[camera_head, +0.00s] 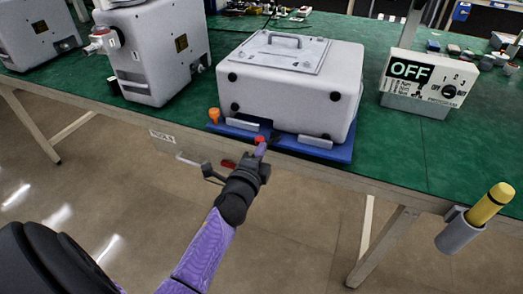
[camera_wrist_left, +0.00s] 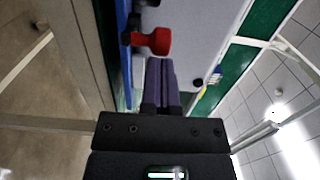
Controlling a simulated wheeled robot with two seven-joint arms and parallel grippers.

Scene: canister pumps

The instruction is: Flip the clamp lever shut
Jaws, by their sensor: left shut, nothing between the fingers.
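The clamp lever has a red handle (camera_head: 259,140) that shows just beyond my left fingertips, at the front edge of the blue base plate (camera_head: 341,154) under the grey pump (camera_head: 297,97). In the left wrist view the red handle (camera_wrist_left: 153,41) juts from a dark pivot beside the blue plate, across the pump's face. My left gripper (camera_head: 262,152) is shut and empty, its purple fingers close together. In the left wrist view the fingertips (camera_wrist_left: 160,62) are right by the red handle; I cannot tell whether they touch. My right gripper is not in view.
An orange knob (camera_head: 214,115) stands at the plate's left corner. A control box reading OFF (camera_head: 421,80) stands to the right on the green table (camera_head: 395,150). Another pump (camera_head: 155,48) stands to the left. A holder with a yellow tool (camera_head: 490,205) hangs at the table's front right edge.

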